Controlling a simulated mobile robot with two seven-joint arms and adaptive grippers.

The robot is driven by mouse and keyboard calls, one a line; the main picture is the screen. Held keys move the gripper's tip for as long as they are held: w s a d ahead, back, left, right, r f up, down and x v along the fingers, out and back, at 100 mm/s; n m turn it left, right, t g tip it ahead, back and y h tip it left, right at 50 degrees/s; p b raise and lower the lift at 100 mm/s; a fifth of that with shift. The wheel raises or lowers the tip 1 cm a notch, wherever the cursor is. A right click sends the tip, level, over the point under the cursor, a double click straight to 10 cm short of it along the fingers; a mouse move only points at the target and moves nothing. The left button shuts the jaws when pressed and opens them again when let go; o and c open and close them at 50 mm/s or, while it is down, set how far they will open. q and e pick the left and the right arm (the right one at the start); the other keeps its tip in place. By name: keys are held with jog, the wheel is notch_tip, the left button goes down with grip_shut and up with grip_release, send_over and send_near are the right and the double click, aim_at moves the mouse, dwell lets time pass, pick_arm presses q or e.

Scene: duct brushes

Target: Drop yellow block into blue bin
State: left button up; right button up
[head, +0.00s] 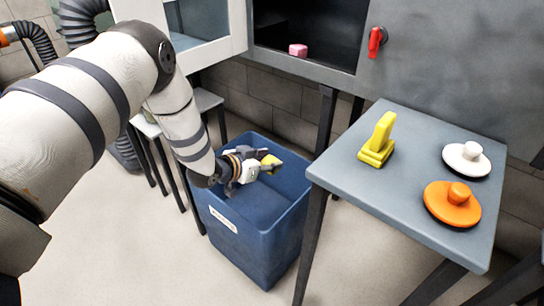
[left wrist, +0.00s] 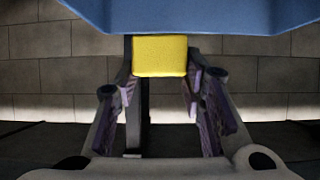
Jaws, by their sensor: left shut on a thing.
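The yellow block (left wrist: 160,56) is between the fingers of my left gripper (left wrist: 160,85) in the left wrist view. In the head view the left gripper (head: 262,168) is shut on the block (head: 270,162), over the open top of the blue bin (head: 250,235). The bin stands on the floor and has a white label on its front. In the left wrist view a blue surface, apparently the bin, fills the top edge. My right gripper is not in view.
A grey table (head: 345,170) right of the bin holds a yellow brush-like tool (head: 378,142), a white lidded disc (head: 466,158) and an orange one (head: 453,203). A pink block (head: 298,50) sits in an open dark cabinet behind. A red handle (head: 375,42) is on the cabinet front.

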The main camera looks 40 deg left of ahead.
pick_arm(q)
notch_tip(320, 180, down, 4)
jog(key=shift+r+b, duration=0.25)
jog(key=shift+b, duration=0.65)
jog(key=shift+r, duration=0.1)
jog(key=o, duration=0.8)
jog(key=v, duration=1.2)
jog(key=shift+s, duration=0.1)
